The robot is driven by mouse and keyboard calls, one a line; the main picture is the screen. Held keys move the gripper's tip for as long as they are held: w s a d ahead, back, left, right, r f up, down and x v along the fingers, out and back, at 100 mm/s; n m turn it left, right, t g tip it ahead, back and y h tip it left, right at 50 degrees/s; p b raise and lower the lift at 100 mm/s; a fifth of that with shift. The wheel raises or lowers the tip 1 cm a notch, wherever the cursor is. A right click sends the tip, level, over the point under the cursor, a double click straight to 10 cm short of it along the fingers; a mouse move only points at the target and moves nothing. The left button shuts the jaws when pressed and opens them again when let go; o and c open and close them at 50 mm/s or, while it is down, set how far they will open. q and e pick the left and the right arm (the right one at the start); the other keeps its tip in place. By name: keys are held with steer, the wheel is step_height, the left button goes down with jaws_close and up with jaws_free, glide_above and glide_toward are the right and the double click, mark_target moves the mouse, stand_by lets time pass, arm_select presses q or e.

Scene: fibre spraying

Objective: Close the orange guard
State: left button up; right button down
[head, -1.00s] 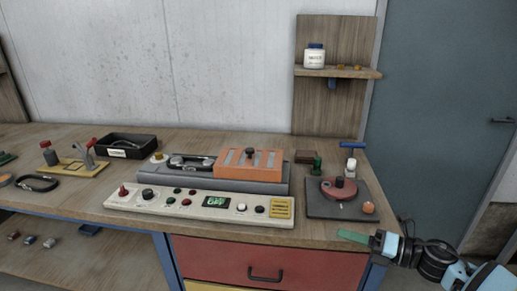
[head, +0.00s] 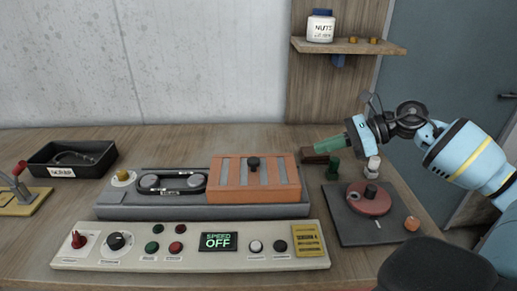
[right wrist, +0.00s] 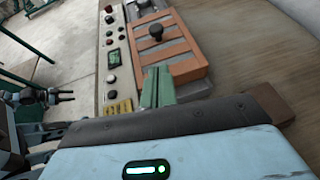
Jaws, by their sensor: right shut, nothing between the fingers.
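The orange guard (head: 254,186) has grey slots and a black knob on top. It sits over the right part of the grey machine base (head: 150,206). Left of it two rollers with a dark belt (head: 172,183) lie uncovered. The guard also shows in the right wrist view (right wrist: 160,51). My right gripper (head: 318,147) is shut and empty, its green fingers pointing left, above and to the right of the guard, apart from it. The fingers (right wrist: 157,80) also show in the right wrist view. A dark part resembling my left gripper (right wrist: 62,95) shows there; its fingers are unclear.
A control panel (head: 190,245) with a display reading SPEED OFF lies in front. A dark plate with a red disc (head: 369,198) stands right, a SCRAP tray (head: 72,158) left. A wooden shelf (head: 348,47) holds a jar. Bench behind the machine is clear.

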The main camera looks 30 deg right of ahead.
glide_toward(271, 171)
steer(key=shift+a+r, duration=0.6)
steer(key=shift+r, duration=0.6)
steer(key=x, duration=0.4)
steer(key=w+r+x, duration=0.1)
steer(key=x, duration=0.1)
steer(key=shift+w+a+f+p, duration=0.1)
steer(key=shift+w+a+p, duration=0.1)
steer(key=shift+p, duration=0.15)
arm_select(q)
steer(key=shift+s+r, duration=0.35)
steer(key=shift+s, duration=0.25)
arm_select(e)
steer(key=shift+w+a+f, duration=0.3)
steer(key=shift+w+a, duration=0.1)
steer(key=shift+a, duration=0.15)
arm_select(q)
steer(key=shift+w+r, duration=0.15)
steer(key=shift+w, duration=0.15)
